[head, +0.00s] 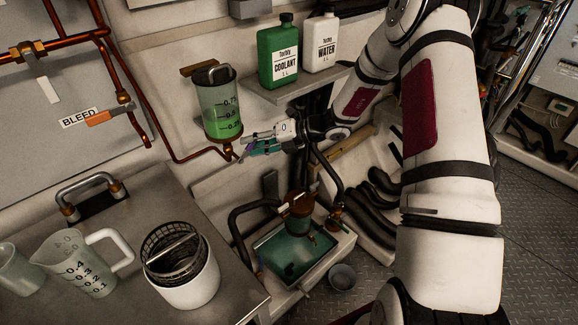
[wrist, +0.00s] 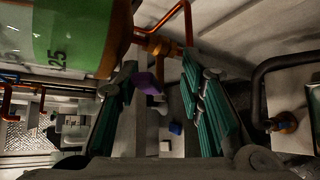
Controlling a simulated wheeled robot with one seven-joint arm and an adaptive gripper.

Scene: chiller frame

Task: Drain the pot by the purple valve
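The clear pot (head: 222,105) hangs on the wall, with green liquid up to about its middle marks. Its lower part also shows large in the wrist view (wrist: 55,35). The purple valve (wrist: 148,83) has its handle below the brass fitting (wrist: 158,45) under the pot. My gripper (wrist: 157,72) is open, its teal fingers on either side of the purple handle with gaps visible. In the head view my gripper (head: 247,149) is just right of the pot's outlet; its fingers mostly hide the valve there. I cannot tell whether a finger touches it.
A copper pipe (head: 175,150) runs to the outlet. Coolant (head: 278,55) and water (head: 321,45) bottles stand on a shelf above my gripper. Below are a green tray (head: 285,262) and a grey cup (head: 342,276). An orange bleed handle (head: 108,116) is at left; jugs stand on the bench.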

